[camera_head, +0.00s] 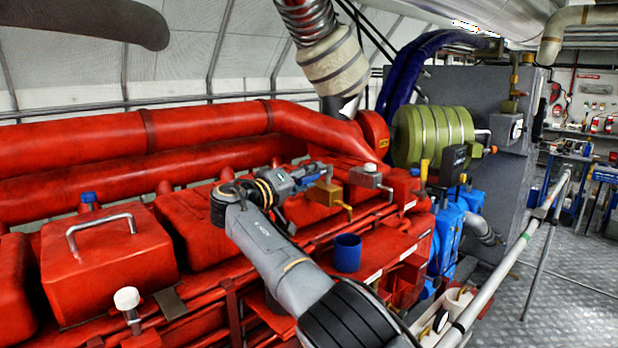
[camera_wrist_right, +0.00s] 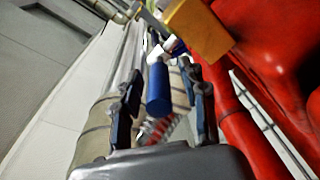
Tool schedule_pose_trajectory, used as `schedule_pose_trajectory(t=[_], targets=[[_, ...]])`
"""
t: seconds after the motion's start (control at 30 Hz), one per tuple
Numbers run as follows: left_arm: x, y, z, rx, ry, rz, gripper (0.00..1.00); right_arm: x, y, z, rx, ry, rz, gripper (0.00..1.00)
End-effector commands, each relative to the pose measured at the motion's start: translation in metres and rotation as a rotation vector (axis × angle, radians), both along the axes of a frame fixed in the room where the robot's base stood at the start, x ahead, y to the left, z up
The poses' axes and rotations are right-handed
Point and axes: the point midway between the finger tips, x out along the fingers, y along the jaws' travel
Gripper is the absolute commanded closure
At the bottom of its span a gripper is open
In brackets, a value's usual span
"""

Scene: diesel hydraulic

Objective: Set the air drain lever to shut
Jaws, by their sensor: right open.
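A brass-coloured valve block (camera_head: 325,193) sits on the red engine near the middle of the head view. It also shows at the top of the right wrist view (camera_wrist_right: 198,30). A blue cylindrical handle on a pale stem (camera_wrist_right: 158,92) is beside this block and looks like the air drain lever. My right gripper (camera_head: 312,176) is at the block in the head view. Its fingers are open, one on each side of the blue handle, with gaps visible in the wrist view. Contact at the handle's far end is unclear. My left gripper is not in view.
A blue cup-like part (camera_head: 348,253) stands in front of the valve block. A grey block with a white knob (camera_head: 371,177) is just right of it. Red pipes (camera_head: 130,137) run behind. A pale handrail (camera_head: 505,262) and open metal floor (camera_head: 570,300) are at right.

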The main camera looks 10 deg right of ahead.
Motion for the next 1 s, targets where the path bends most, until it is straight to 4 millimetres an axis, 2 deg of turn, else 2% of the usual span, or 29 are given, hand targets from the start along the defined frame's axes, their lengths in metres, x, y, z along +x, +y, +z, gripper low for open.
schedule_pose_trajectory(t=[0.27,0.6,0.93,0.97,1.0], targets=[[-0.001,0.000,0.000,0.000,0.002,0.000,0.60,-0.012,0.016,-0.001,0.000,-0.001,0.002,0.57],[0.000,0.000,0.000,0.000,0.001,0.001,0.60,-0.042,0.055,-0.001,0.000,0.000,0.002,0.57],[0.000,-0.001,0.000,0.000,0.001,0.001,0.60,-0.045,0.059,-0.001,0.000,0.001,-0.001,0.57],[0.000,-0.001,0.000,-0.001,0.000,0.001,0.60,-0.045,0.059,-0.001,0.000,0.001,-0.001,0.59],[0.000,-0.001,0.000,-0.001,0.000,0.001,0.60,-0.045,0.058,-0.001,0.000,0.001,-0.001,0.67]])
